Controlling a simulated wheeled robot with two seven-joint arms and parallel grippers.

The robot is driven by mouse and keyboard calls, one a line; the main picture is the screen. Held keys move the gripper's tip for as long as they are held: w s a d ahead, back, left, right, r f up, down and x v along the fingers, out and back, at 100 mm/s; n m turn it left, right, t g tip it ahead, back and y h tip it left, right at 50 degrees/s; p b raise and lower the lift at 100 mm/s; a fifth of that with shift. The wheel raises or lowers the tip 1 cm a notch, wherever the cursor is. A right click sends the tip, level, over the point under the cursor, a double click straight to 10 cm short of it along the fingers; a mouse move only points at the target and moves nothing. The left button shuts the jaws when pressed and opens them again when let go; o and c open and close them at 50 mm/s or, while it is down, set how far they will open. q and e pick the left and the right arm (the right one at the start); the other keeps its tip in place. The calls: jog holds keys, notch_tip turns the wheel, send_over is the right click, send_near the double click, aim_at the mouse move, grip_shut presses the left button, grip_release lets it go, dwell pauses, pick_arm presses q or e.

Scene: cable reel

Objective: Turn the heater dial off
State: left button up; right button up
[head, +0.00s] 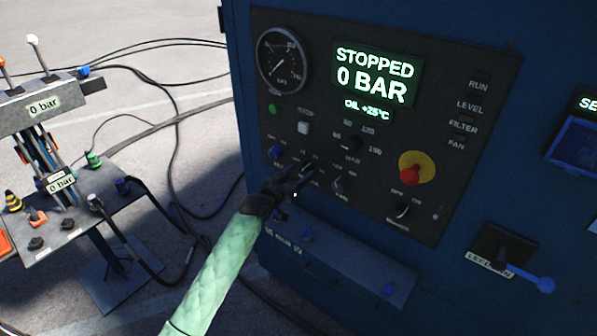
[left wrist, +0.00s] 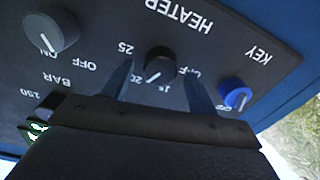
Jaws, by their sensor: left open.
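The heater dial (left wrist: 160,62) is a small dark round knob under the upside-down word HEATER in the left wrist view. Marks OFF, 25, 20 and 15 are around it, and its pointer line seems to face the 15–20 side. My left gripper (left wrist: 159,88) is open, with one finger on each side of the dial; I cannot tell whether they touch it. In the head view my left gripper (head: 302,171) is at the lower left of the control panel (head: 460,60) and largely hides the dial. My right gripper is not in view.
Close beside the dial are a blue key knob (left wrist: 236,93) and a grey ON/OFF knob (left wrist: 50,30). A red emergency button (head: 411,174) is further right on the panel. The display (head: 376,76) reads STOPPED, 0 BAR. A hose stand (head: 70,205) is at the left.

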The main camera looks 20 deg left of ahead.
pick_arm(q)
jog(key=shift+w, duration=0.1)
jog(key=c, duration=1)
